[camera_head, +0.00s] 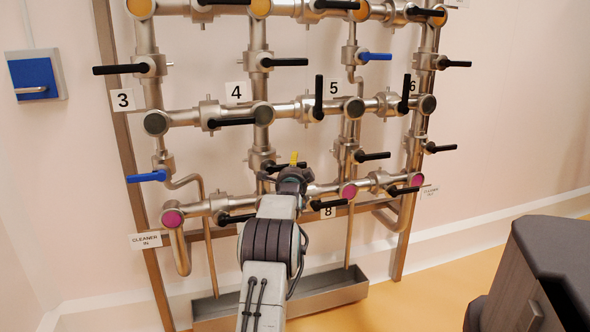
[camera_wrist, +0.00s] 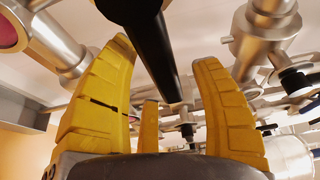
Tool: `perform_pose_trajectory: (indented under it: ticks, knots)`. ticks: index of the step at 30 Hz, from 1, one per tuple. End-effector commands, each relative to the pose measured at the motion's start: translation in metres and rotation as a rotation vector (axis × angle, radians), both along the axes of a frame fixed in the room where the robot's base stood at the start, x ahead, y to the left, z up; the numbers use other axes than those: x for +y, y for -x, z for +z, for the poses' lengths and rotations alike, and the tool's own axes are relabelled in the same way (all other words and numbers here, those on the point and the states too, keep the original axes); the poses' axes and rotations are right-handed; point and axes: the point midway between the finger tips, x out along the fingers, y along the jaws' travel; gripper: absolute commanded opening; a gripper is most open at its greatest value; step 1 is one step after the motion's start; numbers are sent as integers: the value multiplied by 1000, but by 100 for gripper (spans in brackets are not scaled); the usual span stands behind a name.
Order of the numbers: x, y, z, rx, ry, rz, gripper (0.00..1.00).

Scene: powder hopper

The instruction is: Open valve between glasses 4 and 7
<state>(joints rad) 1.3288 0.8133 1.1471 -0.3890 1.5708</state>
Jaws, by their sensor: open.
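Glass 4 (camera_head: 262,113) is a dark round sight glass beside label 4 on the vertical pipe in the head view. Below it, the valve (camera_head: 262,158) has a black handle (camera_head: 276,168) lying roughly sideways, across the pipe. Glass 7 and its label are hidden behind my arm. My gripper (camera_head: 294,158) is at this handle, its yellow tip partly overlapping it. In the wrist view, my open yellow fingers (camera_wrist: 165,55) stand on either side of a black handle (camera_wrist: 152,40), which appears to be the same one. Whether they touch it cannot be told.
Other black handles (camera_head: 232,122) and a blue handle (camera_head: 147,176) stick out of the surrounding pipes. A black handle (camera_head: 236,218) sits just left of my arm. A metal trough (camera_head: 340,290) lies below. The floor (camera_head: 440,290) at right is partly clear.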

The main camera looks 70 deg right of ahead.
Motion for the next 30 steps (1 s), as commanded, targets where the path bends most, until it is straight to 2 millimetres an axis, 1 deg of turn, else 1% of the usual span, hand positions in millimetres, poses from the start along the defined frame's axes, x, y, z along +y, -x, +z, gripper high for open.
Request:
perform_pose_trajectory:
  ticks: [9,10,30]
  knots:
    - [-1,0,0,0,0,0,58]
    - [-1,0,0,0,0,0,61]
    - [-1,0,0,0,0,0,1]
